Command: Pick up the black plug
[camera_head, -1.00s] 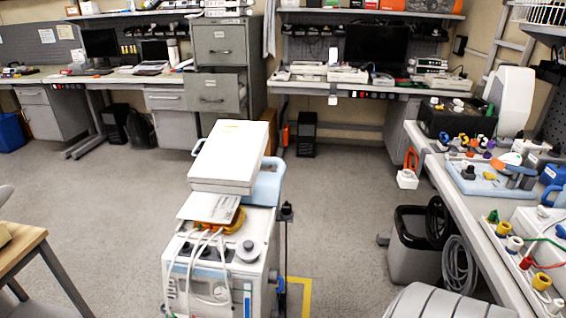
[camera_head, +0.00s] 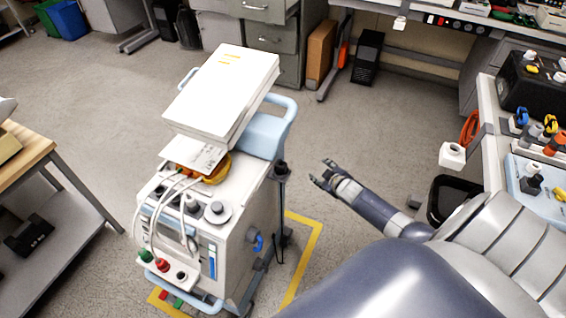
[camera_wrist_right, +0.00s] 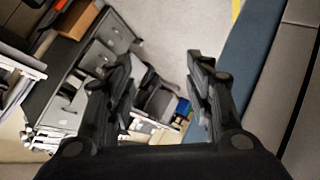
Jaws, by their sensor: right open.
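A black plug-like piece (camera_head: 281,169) sits upright at the top of a thin dark post on the right side of the white pump cart (camera_head: 253,205). Other small dark pieces (camera_head: 192,204) stand on the cart's top panel; I cannot tell which is the black plug. My right gripper (camera_head: 322,175) is to the right of the post, apart from it, over the floor. In the right wrist view its two fingers (camera_wrist_right: 160,82) are spread with nothing between them. My left gripper is out of view.
A wooden-topped table (camera_head: 30,145) stands at left, a workbench (camera_head: 489,130) with coloured plugs at right. A black bin (camera_head: 452,195) is near my right arm.

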